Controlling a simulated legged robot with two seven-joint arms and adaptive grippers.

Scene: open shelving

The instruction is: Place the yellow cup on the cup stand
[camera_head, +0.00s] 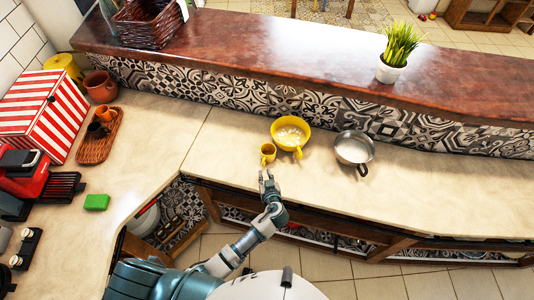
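My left gripper (266,173) is just in front of the cup, at the counter's front edge. Its two fingers point toward the cup with a gap between them, and nothing shows between them. My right gripper is not in view.
A metal pan (354,149) is right of the bowl. A raised brown ledge (290,50) with a potted plant (392,66) runs behind. A green sponge (96,202), a striped box (42,112) and a red machine (25,172) are at left. The counter between tray and cup is clear.

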